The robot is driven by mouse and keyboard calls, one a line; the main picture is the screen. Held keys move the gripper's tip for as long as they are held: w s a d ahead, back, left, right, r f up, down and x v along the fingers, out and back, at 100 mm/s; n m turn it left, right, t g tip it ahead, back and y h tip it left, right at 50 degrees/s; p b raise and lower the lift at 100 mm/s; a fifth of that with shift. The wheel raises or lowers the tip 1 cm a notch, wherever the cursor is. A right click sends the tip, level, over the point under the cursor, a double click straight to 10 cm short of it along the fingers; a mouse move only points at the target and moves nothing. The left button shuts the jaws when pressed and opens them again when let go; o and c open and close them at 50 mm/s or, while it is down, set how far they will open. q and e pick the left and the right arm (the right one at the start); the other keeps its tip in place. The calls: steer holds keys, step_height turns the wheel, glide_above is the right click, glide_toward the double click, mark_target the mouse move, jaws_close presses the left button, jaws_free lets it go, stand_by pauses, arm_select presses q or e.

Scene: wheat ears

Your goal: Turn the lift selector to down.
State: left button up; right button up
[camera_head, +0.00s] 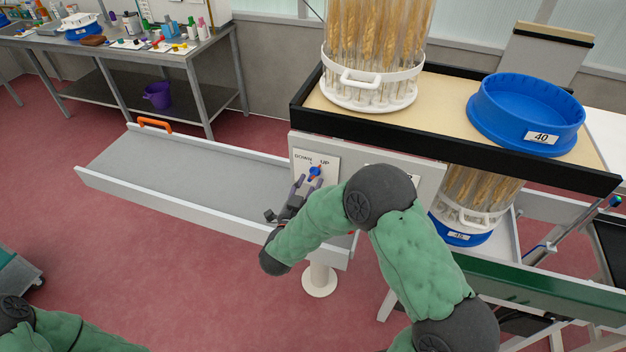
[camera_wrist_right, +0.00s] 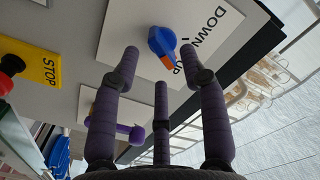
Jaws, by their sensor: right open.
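The lift selector is a blue knob (camera_head: 315,171) with an orange mark, on a white plate (camera_head: 302,159) lettered DOWN and UP, on the front of the stand. In the right wrist view the knob (camera_wrist_right: 160,40) shows its orange mark on the side towards the word UP. My right gripper (camera_head: 298,186) is just in front of and below the plate in the head view. In the wrist view its purple fingers (camera_wrist_right: 160,58) are spread and empty, with the knob beyond their tips, apparently apart from it. My left gripper is out of view; only part of that arm shows.
A yellow STOP plate (camera_wrist_right: 36,66) with a red button (camera_wrist_right: 9,66) and a purple handle (camera_wrist_right: 128,131) are near the selector. A long grey tray (camera_head: 190,170) extends left. Above are a wheat rack (camera_head: 370,92) and a blue tub (camera_head: 500,120).

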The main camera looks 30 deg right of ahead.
mark_target(313, 179)
steer(key=shift+x, duration=1.6)
jaws_close()
